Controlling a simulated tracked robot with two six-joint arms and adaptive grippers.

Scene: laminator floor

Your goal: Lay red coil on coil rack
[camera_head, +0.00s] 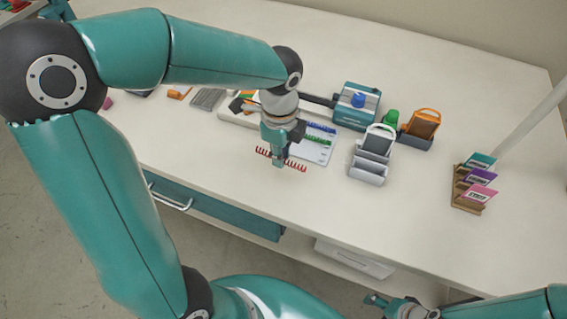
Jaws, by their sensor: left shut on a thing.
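The red coil (297,165) is a thin toothed strip held crosswise in my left gripper (278,162), which is shut on its middle. Both ends of the coil stick out past the fingers. The coil rack (321,156) is a pale flat board just behind and to the right of the gripper. A blue coil (321,128) and a green coil (318,141) lie on it. The gripper hides the rack's left part. I cannot tell how high the red coil is above the table. My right gripper (376,300) shows small at the bottom edge, away from the table top.
A teal machine with a blue knob (358,101) stands behind the rack. A grey holder (368,172), a green bottle (391,118) and an orange-framed holder (421,125) stand to the right. A wooden card stand (468,196) is farther right. The table front is clear.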

